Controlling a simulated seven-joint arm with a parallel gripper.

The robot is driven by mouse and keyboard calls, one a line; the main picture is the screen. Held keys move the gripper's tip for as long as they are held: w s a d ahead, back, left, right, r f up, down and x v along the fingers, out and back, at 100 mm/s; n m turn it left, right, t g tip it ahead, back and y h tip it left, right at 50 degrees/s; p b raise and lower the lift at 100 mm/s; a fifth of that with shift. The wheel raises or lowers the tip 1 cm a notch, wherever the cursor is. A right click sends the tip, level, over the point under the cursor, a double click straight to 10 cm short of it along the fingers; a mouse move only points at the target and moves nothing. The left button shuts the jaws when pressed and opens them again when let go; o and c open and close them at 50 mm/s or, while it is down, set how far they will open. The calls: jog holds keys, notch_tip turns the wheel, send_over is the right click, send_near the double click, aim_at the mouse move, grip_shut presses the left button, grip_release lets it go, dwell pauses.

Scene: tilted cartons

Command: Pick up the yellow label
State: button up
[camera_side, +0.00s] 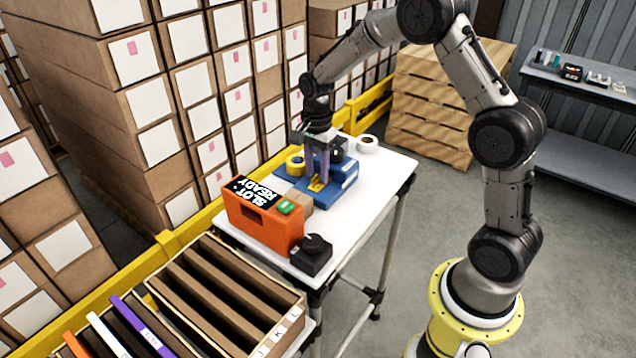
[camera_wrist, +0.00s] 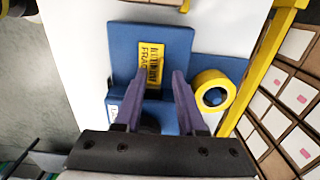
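The yellow label (camera_side: 316,184) lies on a blue block (camera_side: 345,186) on the white table. In the wrist view the label (camera_wrist: 151,62) shows black print starting "FRAG" and lies flat on the blue surface (camera_wrist: 122,42). My gripper (camera_side: 319,176) points down over the label in the side view and partly hides it. In the wrist view my gripper (camera_wrist: 160,78) has its two purple fingers apart, with the label's near end between the tips. Nothing is held between the fingers. I cannot tell whether the tips touch the blue surface.
A yellow tape roll (camera_side: 295,163) stands close beside the blue block. An orange box (camera_side: 262,220) marked "SLOT READY" and a black device (camera_side: 311,254) are nearer the front. A white roll (camera_side: 368,143) lies behind. A slotted carton (camera_side: 161,287) stands at the front left.

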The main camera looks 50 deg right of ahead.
grip_shut()
jog(key=shift+r, duration=0.1)
